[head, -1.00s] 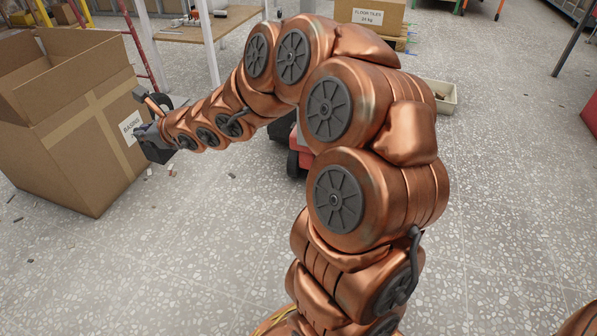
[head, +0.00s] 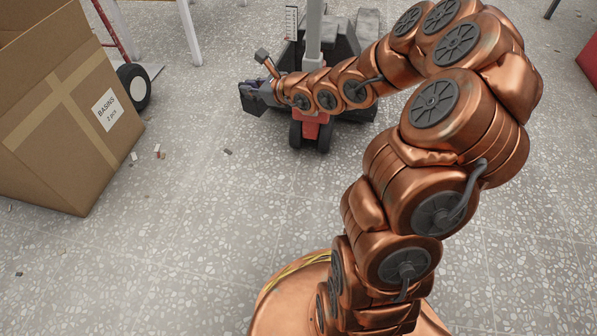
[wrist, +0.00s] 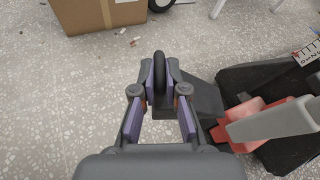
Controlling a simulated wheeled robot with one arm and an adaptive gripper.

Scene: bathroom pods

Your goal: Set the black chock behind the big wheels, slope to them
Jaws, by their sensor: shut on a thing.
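My gripper (wrist: 160,80) points forward over the floor in the wrist view, its purple-padded fingers shut on a thin upright black loop. A dark grey-black wedge-like block (wrist: 198,98), which looks like the chock, is just right of the fingertips; whether the loop belongs to it is hard to tell. In the head view my gripper (head: 254,98) is left of a red and black machine with a grey post (head: 314,35). Dark wheels (head: 324,134) show under its red front. My arm hides part of the machine, and its far wheels are unclear.
A cardboard box marked BASINS (head: 70,125) stands on the left. Behind it is a red-framed trolley with a black wheel (head: 133,87). Small debris (head: 157,153) lies on the speckled floor. The floor between the box and the machine is mostly clear.

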